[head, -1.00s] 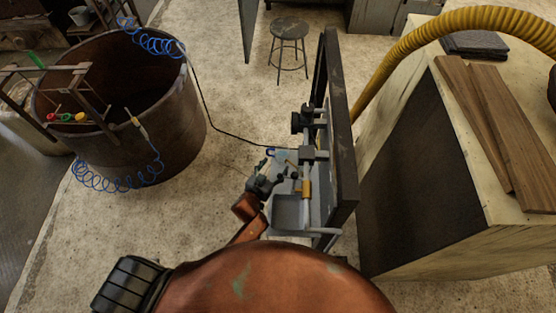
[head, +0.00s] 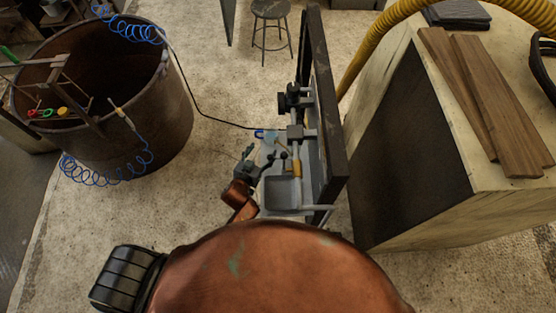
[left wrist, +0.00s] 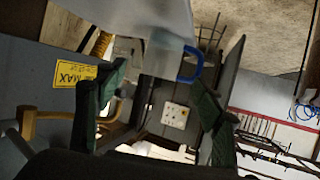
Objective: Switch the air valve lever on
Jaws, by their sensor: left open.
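A small blue part (head: 259,133), which may be the air valve lever, sits at the far left edge of the grey rail-mounted fixture (head: 283,190). In the left wrist view a blue loop-shaped handle (left wrist: 190,66) shows beyond the fingers, against a pale grey piece; I cannot tell its on or off position. My left gripper (head: 257,162) is beside the near left side of the fixture, apart from the blue part. Its dark green fingers (left wrist: 155,115) are spread in the left wrist view with nothing between them. My right gripper is not in view.
A dark upright frame (head: 326,110) stands right behind the fixture. A pale cabinet (head: 420,215) with wooden boards fills the right. A large brown tub (head: 160,125) with blue coiled hoses stands left. A black hose runs from it to the fixture. Floor between is clear.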

